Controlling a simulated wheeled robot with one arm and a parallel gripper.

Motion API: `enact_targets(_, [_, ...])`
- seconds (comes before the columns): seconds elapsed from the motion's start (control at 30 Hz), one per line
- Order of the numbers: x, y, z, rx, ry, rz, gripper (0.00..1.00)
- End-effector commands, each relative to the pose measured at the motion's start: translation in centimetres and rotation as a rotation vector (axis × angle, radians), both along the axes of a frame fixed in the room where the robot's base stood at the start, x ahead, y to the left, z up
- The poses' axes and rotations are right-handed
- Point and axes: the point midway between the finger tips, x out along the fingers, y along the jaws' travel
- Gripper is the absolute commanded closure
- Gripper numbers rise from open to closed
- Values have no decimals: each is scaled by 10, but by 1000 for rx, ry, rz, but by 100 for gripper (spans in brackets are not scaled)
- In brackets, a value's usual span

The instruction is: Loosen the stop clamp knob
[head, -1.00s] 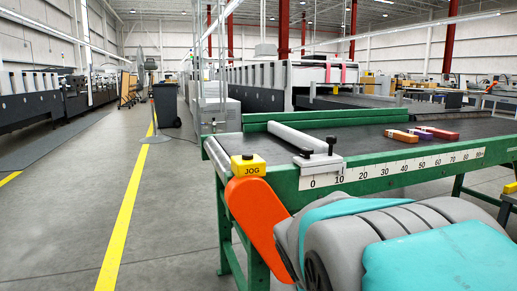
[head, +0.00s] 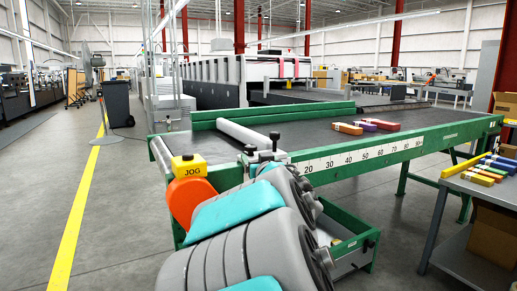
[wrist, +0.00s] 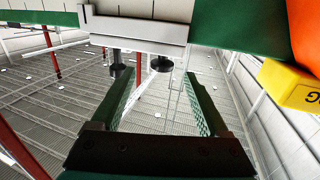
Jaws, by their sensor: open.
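The stop clamp is a pale grey block on the green rail, with two black knobs on it. In the head view one knob (head: 275,137) stands at the right and another (head: 249,149) at the left, partly hidden by my arm. In the wrist view, which looks inverted, the clamp block (wrist: 135,30) is at the top. A wide flat knob (wrist: 162,64) appears between the fingers of my gripper (wrist: 160,72), and a narrower knob (wrist: 116,69) is by the left finger. My gripper is open and empty; contact with a knob cannot be told.
A yellow JOG box (head: 189,167) sits left of the clamp on the green feeder table (head: 345,158) with its number scale. A pale stop bar (head: 250,135) runs across the dark belt. Several cartons lie farther right. A grey side table (head: 480,190) stands at right.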

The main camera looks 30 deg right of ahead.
Motion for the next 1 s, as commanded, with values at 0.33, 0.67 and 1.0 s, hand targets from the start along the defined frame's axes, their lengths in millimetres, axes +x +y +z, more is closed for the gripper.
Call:
enact_targets(0.33, [27,-2,5,-5,-20,24,22])
enact_targets(0.67, [68,-12,5,-4,-21,23,22])
enact_targets(1.0, [80,-14,5,-3,-21,23,22])
